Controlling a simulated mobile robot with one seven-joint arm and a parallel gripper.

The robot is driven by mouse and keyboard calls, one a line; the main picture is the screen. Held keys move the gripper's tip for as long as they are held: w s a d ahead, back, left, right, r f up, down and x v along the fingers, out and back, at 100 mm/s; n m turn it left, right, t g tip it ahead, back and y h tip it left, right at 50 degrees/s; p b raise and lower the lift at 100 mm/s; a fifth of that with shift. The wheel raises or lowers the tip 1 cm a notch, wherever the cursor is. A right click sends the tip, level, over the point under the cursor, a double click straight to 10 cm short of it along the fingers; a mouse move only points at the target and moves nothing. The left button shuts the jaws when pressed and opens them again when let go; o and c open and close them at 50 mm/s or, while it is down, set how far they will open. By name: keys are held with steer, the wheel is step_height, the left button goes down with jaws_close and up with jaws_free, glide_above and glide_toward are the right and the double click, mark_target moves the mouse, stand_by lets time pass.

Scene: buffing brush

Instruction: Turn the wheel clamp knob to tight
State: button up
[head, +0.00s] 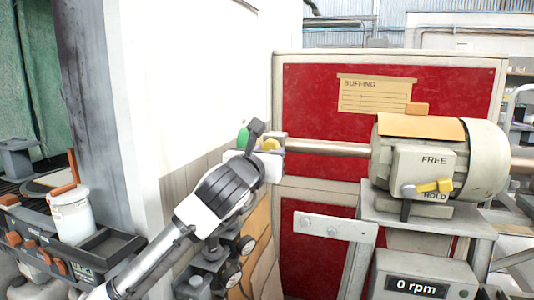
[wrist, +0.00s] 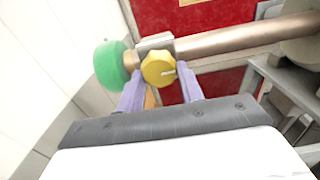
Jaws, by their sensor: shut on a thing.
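The wheel clamp knob is a yellow round knob (wrist: 158,68) with a pale pointer line, set on a grey block at the left end of the shaft; it also shows partly in the head view (head: 270,144). A green wheel (wrist: 112,66) sits just left of it and shows in the head view (head: 243,138) behind my arm. My gripper (wrist: 160,90) reaches the knob, with one purple-grey finger on each side, shut on it. In the head view my gripper (head: 272,152) partly hides the knob and block. I see no tight mark near the knob.
A bare metal shaft (head: 328,147) runs right to the beige motor (head: 420,150). Its yellow lever (head: 430,187) sits near HOLD, below FREE. A display (head: 416,287) reads 0 rpm. A red panel (head: 330,90) stands behind; a white wall (head: 200,70) is on the left.

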stand_by(0.3)
steer(key=o, duration=1)
steer(key=shift+s, duration=0.1)
steer(key=b+v, duration=0.2)
steer(key=v, duration=1.1)
steer(key=shift+s, duration=0.3)
steer(key=shift+a, duration=0.15)
